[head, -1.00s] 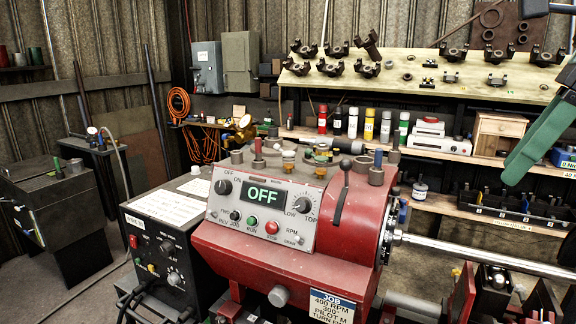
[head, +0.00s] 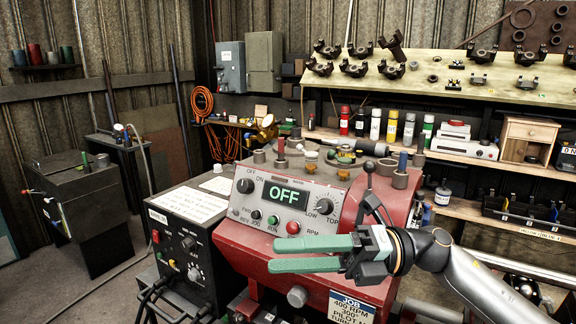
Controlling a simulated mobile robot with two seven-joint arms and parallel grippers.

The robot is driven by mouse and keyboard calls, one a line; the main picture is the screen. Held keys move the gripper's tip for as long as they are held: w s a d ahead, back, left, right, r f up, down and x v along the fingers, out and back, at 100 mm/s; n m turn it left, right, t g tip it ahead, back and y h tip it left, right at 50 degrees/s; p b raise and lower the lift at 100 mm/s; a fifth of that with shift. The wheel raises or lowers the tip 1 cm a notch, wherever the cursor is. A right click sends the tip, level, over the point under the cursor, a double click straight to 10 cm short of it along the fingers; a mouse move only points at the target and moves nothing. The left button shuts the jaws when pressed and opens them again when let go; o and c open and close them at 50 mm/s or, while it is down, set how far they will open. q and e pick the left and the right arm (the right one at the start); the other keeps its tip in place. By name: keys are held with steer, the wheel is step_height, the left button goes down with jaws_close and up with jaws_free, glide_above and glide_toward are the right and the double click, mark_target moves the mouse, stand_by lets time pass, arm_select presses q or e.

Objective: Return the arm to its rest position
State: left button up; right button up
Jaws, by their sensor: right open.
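My right gripper (head: 310,254) reaches in from the right in the head view, in front of the red lathe headstock (head: 335,284). Its two green fingers point left, are spread apart and hold nothing. They overlap the area just below the control panel (head: 290,206), whose display reads OFF; I cannot tell whether they touch the headstock. My right arm (head: 475,285) runs from the lower right corner up to the gripper and covers part of the lathe's chuck side. My left gripper is out of view.
A black control box (head: 182,262) stands left of the headstock. A dark cabinet (head: 85,215) stands farther left, with bare floor between. Behind are shelves with bottles (head: 392,126) and a board of metal yokes (head: 480,80).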

steer(key=w+d+f+m+t+h, duration=0.2)
steer(key=d+f+m+t+h, duration=0.1)
steer(key=f+m+t, duration=0.55)
steer(key=w+d+f+m+t+h, duration=0.1)
steer(key=d+f+m+t+h, duration=0.3)
steer(key=f+m, duration=0.75)
steer(key=w+d+f+m+t+h, duration=0.25)
steer(key=f+m+t, duration=0.5)
steer(key=m, duration=0.55)
steer(key=s+d+f+m+g+h, duration=0.3)
steer(key=s+f+m, duration=0.1)
steer(key=s+f, duration=0.6)
steer(key=s+d+f+m+g+h, duration=0.3)
steer(key=s+f+g+h, duration=0.1)
steer(key=s+f, duration=0.6)
steer(key=shift+d+f+m, duration=0.3)
steer(key=shift+f+m, duration=0.1)
steer(key=shift+f, duration=0.55)
